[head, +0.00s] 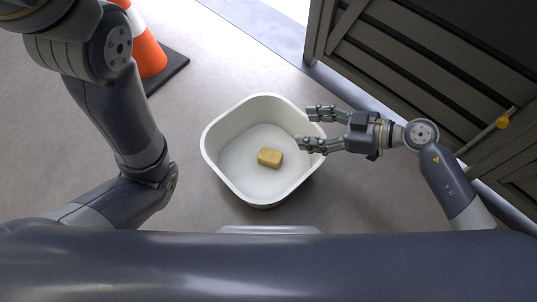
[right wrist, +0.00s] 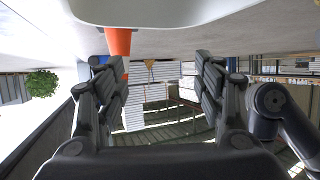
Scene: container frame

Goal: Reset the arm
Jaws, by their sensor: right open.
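My right gripper (head: 311,128) is open at the right rim of a white square tub (head: 222,176) in the head view. Its fingers point left, with the fingertips over the tub's right edge and nothing between them. In the right wrist view the two fingers (right wrist: 163,85) stand apart with empty space between them. My left arm (head: 115,115) comes in at the left of the head view, bent, and its gripper is not visible. A small yellow-tan block (head: 270,157) lies on the tub's floor, apart from the right gripper.
An orange and white cone (head: 147,53) on a dark base stands at the upper left, behind my left arm. A dark slatted crate or panel (head: 420,65) is at the upper right, close to my right arm. Grey floor around the tub is mostly clear.

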